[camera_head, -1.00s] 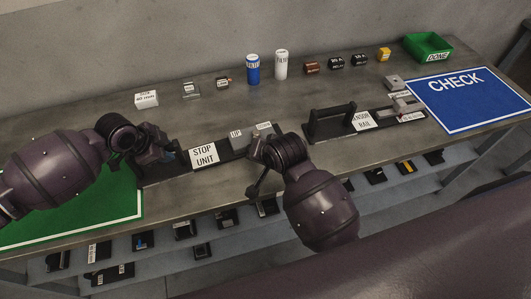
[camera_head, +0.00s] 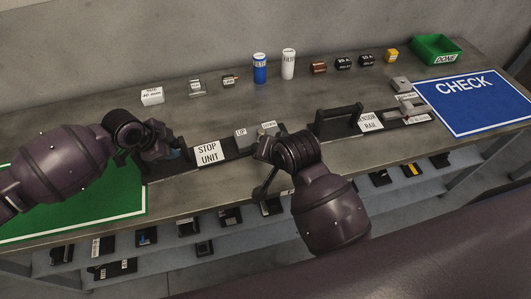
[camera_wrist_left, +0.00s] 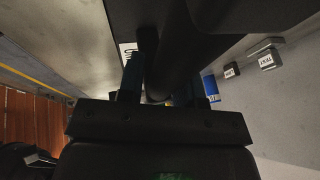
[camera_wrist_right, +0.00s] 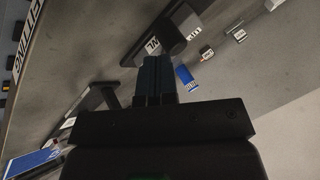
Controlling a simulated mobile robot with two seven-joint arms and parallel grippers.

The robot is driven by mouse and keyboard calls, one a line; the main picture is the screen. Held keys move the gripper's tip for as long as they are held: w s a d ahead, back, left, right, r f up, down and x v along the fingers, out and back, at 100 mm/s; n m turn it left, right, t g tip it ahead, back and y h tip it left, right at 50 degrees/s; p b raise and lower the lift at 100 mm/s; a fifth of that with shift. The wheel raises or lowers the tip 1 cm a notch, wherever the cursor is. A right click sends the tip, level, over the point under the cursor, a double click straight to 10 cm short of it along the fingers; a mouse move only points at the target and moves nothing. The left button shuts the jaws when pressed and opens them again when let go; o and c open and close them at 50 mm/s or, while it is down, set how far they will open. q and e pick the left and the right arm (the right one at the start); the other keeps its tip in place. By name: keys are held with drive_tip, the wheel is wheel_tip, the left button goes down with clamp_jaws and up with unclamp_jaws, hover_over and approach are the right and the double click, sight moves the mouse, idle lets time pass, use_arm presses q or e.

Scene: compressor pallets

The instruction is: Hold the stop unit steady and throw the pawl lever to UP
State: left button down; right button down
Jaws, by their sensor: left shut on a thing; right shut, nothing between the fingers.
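The stop unit (camera_head: 207,152), a long dark base with a white STOP UNIT label, lies along the bench's front. Its UP plate (camera_head: 241,133) and DOWN plate (camera_head: 269,126) sit toward its right end. My left gripper (camera_head: 178,154) is at its left end, shut on a dark bar-like handle (camera_wrist_left: 175,45) seen in the left wrist view. My right gripper (camera_head: 266,138) is shut and empty beside the DOWN plate. In the right wrist view its closed fingers (camera_wrist_right: 157,78) are close to a dark round-ended part (camera_wrist_right: 168,38), possibly the pawl lever; contact is unclear. The lever is hidden in the head view.
The sensor rail (camera_head: 370,122) with its black handle lies to the right, near the blue CHECK mat (camera_head: 478,98). A green mat (camera_head: 110,203) is at left. A blue can (camera_head: 260,68), a white filter (camera_head: 289,63) and a green DONE bin (camera_head: 436,47) stand behind.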

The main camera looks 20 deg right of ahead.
use_arm(q)
drive_tip(key=shift+s+f, duration=0.25)
drive_tip(key=shift+f, duration=0.1)
use_arm(e)
drive_tip(key=v, duration=0.5)
drive_tip(key=shift+s+r, duration=0.25)
drive_tip(key=shift+s, duration=0.1)
use_arm(q)
drive_tip(key=c, duration=1.1)
unclamp_jaws()
drive_tip(key=o, duration=0.4)
drive_tip(key=shift+w+r, duration=0.1)
drive_tip(key=shift+w, duration=0.05)
drive_tip(key=shift+r, duration=0.1)
drive_tip(key=shift+r, duration=0.1)
